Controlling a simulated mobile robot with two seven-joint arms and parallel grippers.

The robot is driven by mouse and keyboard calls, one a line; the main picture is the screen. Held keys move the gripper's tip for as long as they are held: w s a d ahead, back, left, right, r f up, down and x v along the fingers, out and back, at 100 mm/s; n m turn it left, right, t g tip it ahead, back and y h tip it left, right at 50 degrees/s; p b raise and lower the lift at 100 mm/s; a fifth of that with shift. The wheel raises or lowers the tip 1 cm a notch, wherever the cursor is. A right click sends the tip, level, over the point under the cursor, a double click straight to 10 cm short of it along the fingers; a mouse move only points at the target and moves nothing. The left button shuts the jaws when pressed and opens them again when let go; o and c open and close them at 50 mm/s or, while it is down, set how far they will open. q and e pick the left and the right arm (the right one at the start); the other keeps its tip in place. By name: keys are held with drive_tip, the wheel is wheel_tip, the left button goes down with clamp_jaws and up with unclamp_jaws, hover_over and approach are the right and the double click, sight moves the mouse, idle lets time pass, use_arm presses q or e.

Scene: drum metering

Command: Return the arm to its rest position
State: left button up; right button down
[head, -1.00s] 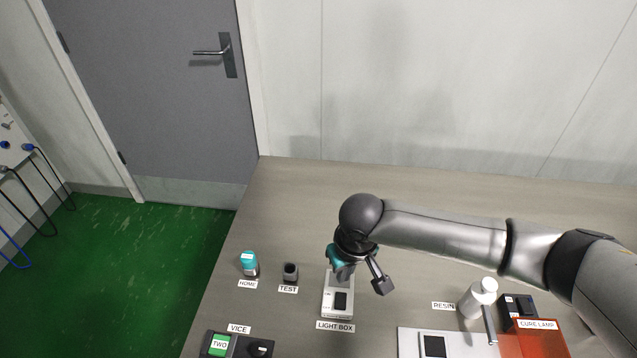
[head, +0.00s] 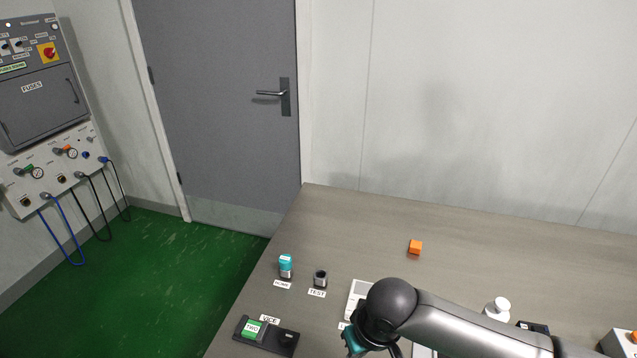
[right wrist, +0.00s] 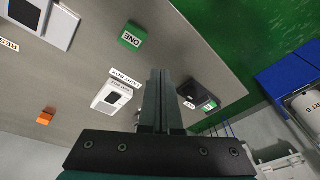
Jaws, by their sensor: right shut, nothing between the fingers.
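My right arm (head: 470,325) reaches in from the lower right in the head view, with its wrist low over the front of the bench. My right gripper (right wrist: 160,75) is shut and empty in the right wrist view, its two dark fingers together. In the head view its fingers are out of frame at the bottom. The light box (head: 359,297) stands just behind the wrist and is partly hidden by it. It also shows in the right wrist view (right wrist: 110,97), left of the fingers. My left gripper is not in view.
The vice (head: 284,340) holds a green block marked TWO (head: 254,328). A teal-topped piece (head: 286,266) stands at HOME, a dark piece (head: 320,278) at TEST. An orange cube (head: 415,247) and white bottle (head: 497,308) stand on the bench. A green block marked ONE (right wrist: 132,37) shows too.

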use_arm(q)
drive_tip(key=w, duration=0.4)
use_arm(e)
drive_tip(key=s+a+r+n+t+y, duration=0.1)
drive_tip(key=s+a+r+y, duration=0.1)
drive_tip(key=s+a, duration=0.35)
drive_tip(key=s+d+m+h, duration=0.3)
drive_tip(key=s+d, duration=0.6)
drive_tip(key=d, duration=0.6)
wheel_tip(320, 180, down, 28)
drive_tip(key=s+f+b, duration=0.1)
drive_tip(key=s+b, duration=0.2)
drive_tip(key=b, duration=0.3)
use_arm(q)
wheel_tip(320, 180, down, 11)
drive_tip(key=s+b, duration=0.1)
drive_tip(key=b, duration=0.4)
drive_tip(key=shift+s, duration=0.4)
use_arm(e)
drive_tip(key=s+d+f+g, duration=0.1)
drive_tip(key=s+d+f, duration=0.1)
drive_tip(key=s+f, duration=1.2)
wheel_tip(320, 180, down, 3)
drive_tip(key=shift+s+d+f+g+h, duration=0.2)
drive_tip(key=shift+s+d+g+h, duration=0.1)
drive_tip(key=shift+s+g, duration=0.1)
